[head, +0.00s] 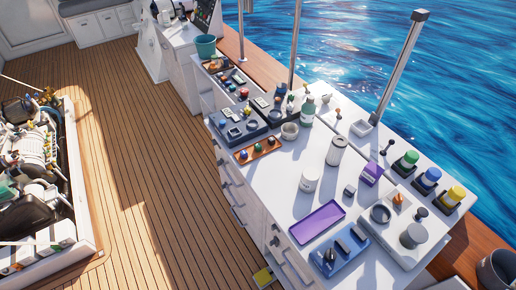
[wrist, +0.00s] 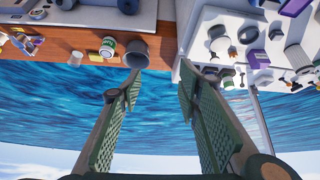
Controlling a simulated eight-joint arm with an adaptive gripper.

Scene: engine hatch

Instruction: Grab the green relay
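The clearest match for the green relay is a green-topped block (head: 410,158) on a dark square base. In the head view it stands at the seaward edge of the white counter, beside a blue-topped one (head: 431,175) and a yellow-topped one (head: 455,194). I cannot make out the green one for sure in the wrist view. My gripper (wrist: 160,80) is open, its two green padded fingers wide apart with only water showing between them. It holds nothing and is apart from the counter items. My gripper is not in the head view.
The white counter (head: 289,202) is crowded: a purple tray (head: 317,222), a blue tray (head: 340,252), a purple box (head: 371,173), a can (head: 337,150) and a green bottle (head: 308,111). A metal post (head: 397,70) rises near the green-topped block. A grey bucket (wrist: 136,54) is near my fingertips.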

